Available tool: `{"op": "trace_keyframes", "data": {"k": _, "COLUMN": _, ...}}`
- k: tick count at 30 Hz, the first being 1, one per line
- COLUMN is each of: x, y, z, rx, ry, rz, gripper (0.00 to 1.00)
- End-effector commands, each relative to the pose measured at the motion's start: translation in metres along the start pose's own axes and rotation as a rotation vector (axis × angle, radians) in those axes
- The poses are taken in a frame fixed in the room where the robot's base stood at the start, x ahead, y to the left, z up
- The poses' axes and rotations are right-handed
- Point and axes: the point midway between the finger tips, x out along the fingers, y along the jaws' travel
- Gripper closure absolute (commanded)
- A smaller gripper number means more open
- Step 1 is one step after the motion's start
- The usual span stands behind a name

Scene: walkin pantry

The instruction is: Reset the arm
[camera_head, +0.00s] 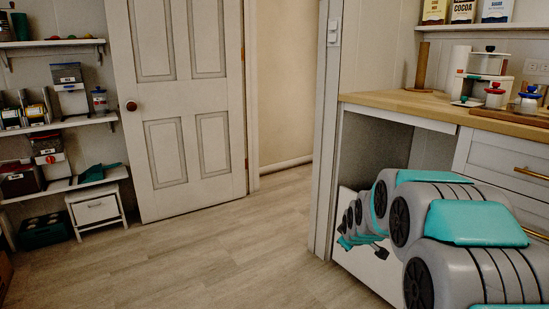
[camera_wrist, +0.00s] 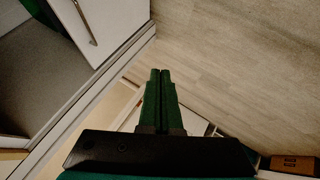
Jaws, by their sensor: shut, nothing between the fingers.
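My gripper (camera_wrist: 160,72) shows in the wrist view as two dark green fingers lying side by side, shut with nothing between them. Its fingertips point over the light wood floor. In the head view my grey and teal arm fills the lower right and reaches toward the low white panel below the counter. The gripper end there is small and partly hidden by the arm links, so its exact pose cannot be told.
A wooden counter (camera_head: 410,103) with jars stands at right above drawers (camera_head: 505,160). A white door (camera_head: 180,110) stands at the back left, beside wall shelves (camera_head: 60,127) holding containers. The floor (camera_head: 190,255) at centre left is clear.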

Motion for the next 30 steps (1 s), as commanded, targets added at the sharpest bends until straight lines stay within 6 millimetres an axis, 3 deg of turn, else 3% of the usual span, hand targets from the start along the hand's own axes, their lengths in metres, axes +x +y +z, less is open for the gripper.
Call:
{"op": "trace_keyframes", "data": {"k": 1, "x": -0.023, "y": -0.011, "z": 0.004, "rx": 0.035, "ry": -0.026, "rz": -0.033, "gripper": 1.00}}
{"op": "trace_keyframes", "data": {"k": 11, "x": -0.151, "y": -0.104, "z": 0.070, "rx": 0.296, "ry": -0.282, "rz": -0.240, "gripper": 1.00}}
{"op": "trace_keyframes", "data": {"k": 21, "x": -0.290, "y": -0.201, "z": 0.158, "rx": 0.540, "ry": -0.609, "rz": -0.360, "gripper": 1.00}}
{"op": "trace_keyframes", "data": {"k": 25, "x": -0.334, "y": -0.229, "z": 0.188, "rx": 0.610, "ry": -0.725, "rz": -0.378, "gripper": 1.00}}
{"op": "trace_keyframes", "data": {"k": 30, "x": -0.365, "y": -0.251, "z": 0.211, "rx": 0.662, "ry": -0.817, "rz": -0.385, "gripper": 1.00}}
